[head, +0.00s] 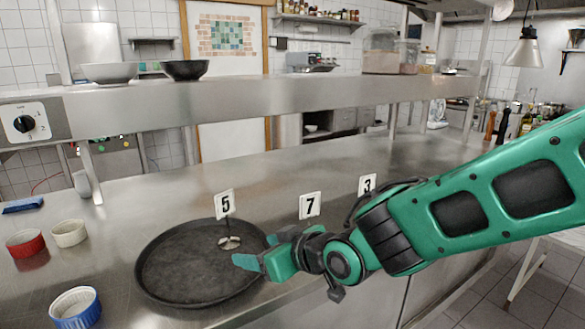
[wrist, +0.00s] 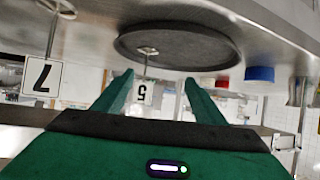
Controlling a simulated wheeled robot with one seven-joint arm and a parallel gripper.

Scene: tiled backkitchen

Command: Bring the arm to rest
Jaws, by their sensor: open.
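My green arm (head: 470,208) reaches in from the right over the steel counter in the head view. My gripper (head: 246,262) is at the right rim of the round dark tray (head: 170,271), seemingly above it; the exact gap cannot be told. In the wrist view my gripper (wrist: 160,90) has its two green fingers wide apart with nothing between them held. That view is upside down, with the dark tray (wrist: 185,48) beyond the fingertips. A sign marked 5 (head: 224,204) on a round metal foot stands on the tray.
Signs 7 (head: 310,206) and 3 (head: 367,185) stand on the counter near my arm. A red ramekin (head: 26,243), a cream ramekin (head: 70,233) and a blue ramekin (head: 75,308) sit left of the tray. A steel shelf (head: 300,90) runs above. The counter's middle back is clear.

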